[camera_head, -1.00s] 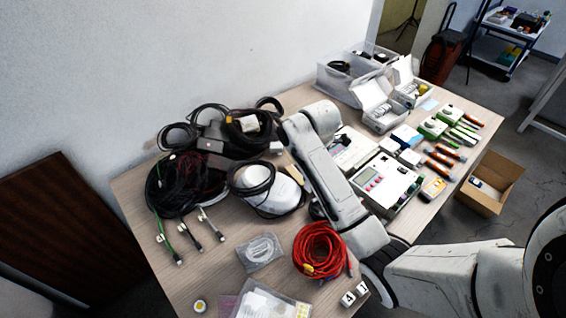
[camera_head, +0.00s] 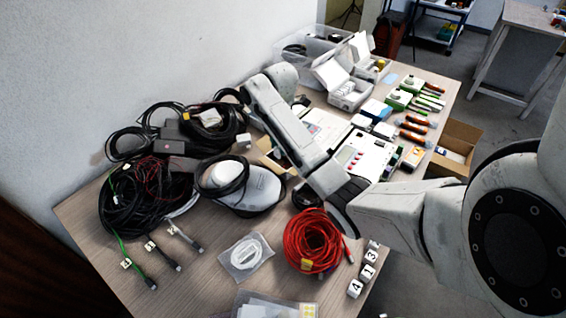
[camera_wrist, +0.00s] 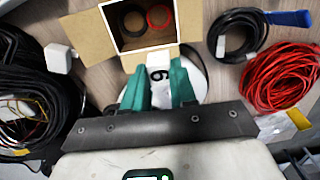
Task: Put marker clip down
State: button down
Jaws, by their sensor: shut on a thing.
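A white marker clip (camera_wrist: 157,73) with a black digit, a 6 or a 9, is held between the teal fingers of my gripper (camera_wrist: 159,84) in the wrist view. The fingers are shut on its sides. Behind the clip is a white round surface (camera_wrist: 195,78); whether the clip touches it I cannot tell. In the head view my arm hides the gripper and the held clip. More white marker clips, marked 4 (camera_head: 355,289), 1 (camera_head: 368,271) and 3 (camera_head: 373,251), stand at the table's front edge.
An open cardboard box (camera_wrist: 98,35) with a red and a black ring inside lies just beyond the fingers. A red cable coil (camera_head: 311,241), black cables (camera_head: 130,205) and a white housing (camera_head: 240,187) crowd the table. Bare wood (camera_head: 205,270) shows at front left.

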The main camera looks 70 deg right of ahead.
jog(key=d+f, duration=0.2)
jog(key=f, duration=0.1)
jog(key=d+f, duration=0.1)
jog(key=shift+w+d+f, duration=0.2)
jog(key=shift+w+d, duration=0.05)
jog(key=shift+d, duration=0.05)
jog(key=shift+d+f, duration=0.15)
jog(key=shift+f, duration=0.8)
jog(key=shift+d+f, duration=0.1)
jog(key=shift+f, duration=0.8)
jog(key=shift+f, duration=0.1)
jog(key=c, duration=0.9)
grip_release()
notch_tip(320, 180, up, 12)
jog(key=p, duration=0.2)
